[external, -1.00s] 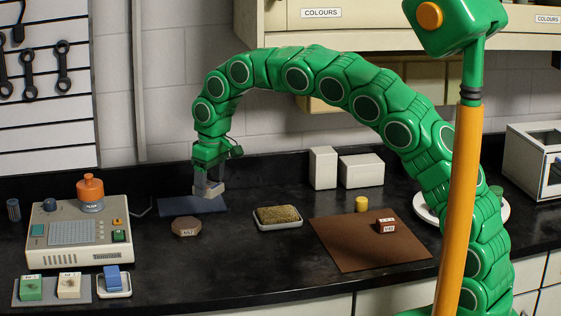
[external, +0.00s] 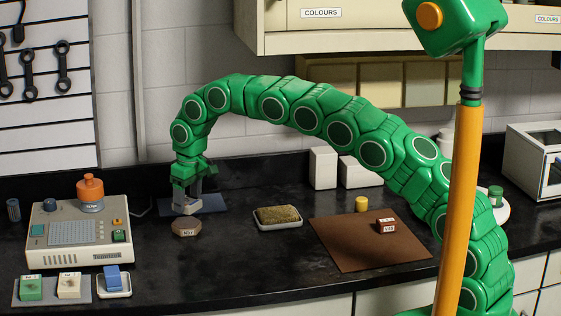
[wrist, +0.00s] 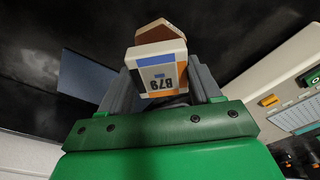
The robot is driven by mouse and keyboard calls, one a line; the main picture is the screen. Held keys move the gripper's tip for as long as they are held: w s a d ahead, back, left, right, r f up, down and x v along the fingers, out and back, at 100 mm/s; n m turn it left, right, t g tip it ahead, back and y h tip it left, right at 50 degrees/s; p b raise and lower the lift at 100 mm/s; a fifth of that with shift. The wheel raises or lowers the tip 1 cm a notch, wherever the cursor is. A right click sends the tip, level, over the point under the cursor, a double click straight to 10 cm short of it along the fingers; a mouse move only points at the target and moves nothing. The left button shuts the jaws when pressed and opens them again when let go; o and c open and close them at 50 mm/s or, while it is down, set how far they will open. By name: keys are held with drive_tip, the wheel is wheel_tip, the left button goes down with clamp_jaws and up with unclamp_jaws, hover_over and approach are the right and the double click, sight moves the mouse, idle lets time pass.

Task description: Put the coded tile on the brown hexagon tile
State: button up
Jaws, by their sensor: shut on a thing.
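My gripper (external: 186,207) is shut on the coded tile (wrist: 160,72), a white, blue and orange block whose printed code "B79" reads upside down in the wrist view. In the external view the fingers mostly hide it. The brown hexagon tile (external: 187,229) lies on the black counter, just in front of and below my gripper. It also shows in the wrist view (wrist: 157,30), partly covered by the coded tile. The two look close, but I cannot tell whether they touch.
A dark blue mat (external: 212,203) lies behind my gripper. A beige machine (external: 70,250) stands at the left. A tray with a brown sponge (external: 278,215) is to the right, then a brown mat (external: 345,252) with a red-and-white block (external: 387,226) and yellow cylinder (external: 361,204).

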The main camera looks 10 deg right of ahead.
sight(186, 200)
drive_tip(key=shift+w+a+f, duration=0.15)
drive_tip(key=shift+w+f, duration=0.05)
drive_tip(key=shift+f, duration=0.05)
drive_tip(key=shift+f, duration=0.1)
drive_tip(key=shift+w+a+f, duration=0.1)
drive_tip(key=shift+w+a, duration=0.05)
drive_tip(key=shift+f, duration=1.5)
drive_tip(key=shift+f, duration=0.1)
drive_tip(key=o, duration=1.2)
